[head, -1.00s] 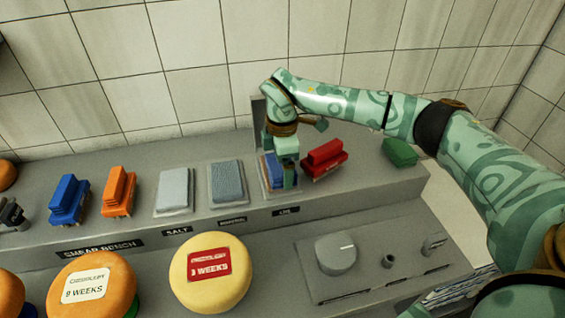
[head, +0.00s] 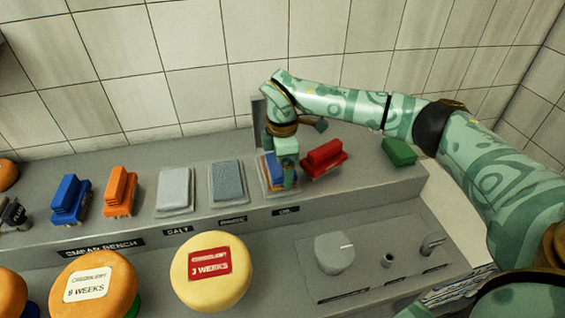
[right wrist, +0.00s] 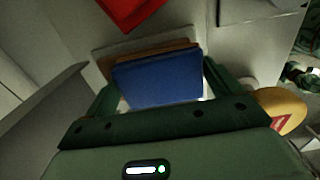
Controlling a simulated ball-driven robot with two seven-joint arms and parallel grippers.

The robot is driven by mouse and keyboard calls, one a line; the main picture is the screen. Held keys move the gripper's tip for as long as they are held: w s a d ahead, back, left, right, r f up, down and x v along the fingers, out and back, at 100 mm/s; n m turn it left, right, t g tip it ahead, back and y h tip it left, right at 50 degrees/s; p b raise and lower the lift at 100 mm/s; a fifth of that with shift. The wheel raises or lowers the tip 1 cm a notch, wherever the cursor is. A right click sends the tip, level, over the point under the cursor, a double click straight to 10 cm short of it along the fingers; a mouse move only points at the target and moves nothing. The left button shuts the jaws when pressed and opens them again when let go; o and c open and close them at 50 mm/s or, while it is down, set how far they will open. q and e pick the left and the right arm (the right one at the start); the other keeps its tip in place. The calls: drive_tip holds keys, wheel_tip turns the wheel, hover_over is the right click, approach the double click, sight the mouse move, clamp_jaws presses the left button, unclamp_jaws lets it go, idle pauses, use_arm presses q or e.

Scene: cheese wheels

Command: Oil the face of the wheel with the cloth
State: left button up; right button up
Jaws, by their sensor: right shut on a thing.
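The cloth shows as a blue block with a tan layer under it (right wrist: 157,84), on a pale tray (head: 267,191) behind the OIL label. My right gripper (head: 280,181) reaches down over it, with a finger on either side, and is shut on it. The gripper hides much of the cloth in the head view. A yellow wheel (head: 211,289) with a red "3 WEEKS" label lies face up on the lower bench, front and left of the gripper. My left gripper is not in view.
A red brush (head: 324,157) stands close right of the tray; a green block (head: 399,151) lies farther right. Grey pads (head: 175,187) and blue and orange brushes (head: 119,190) stand left. An orange wheel (head: 110,265) sits left of the yellow one. A grey knob (head: 333,255) stands front right.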

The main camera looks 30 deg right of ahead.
idle(0.3)
wheel_tip(320, 180, up, 7)
drive_tip(key=p, duration=0.6)
idle(0.4)
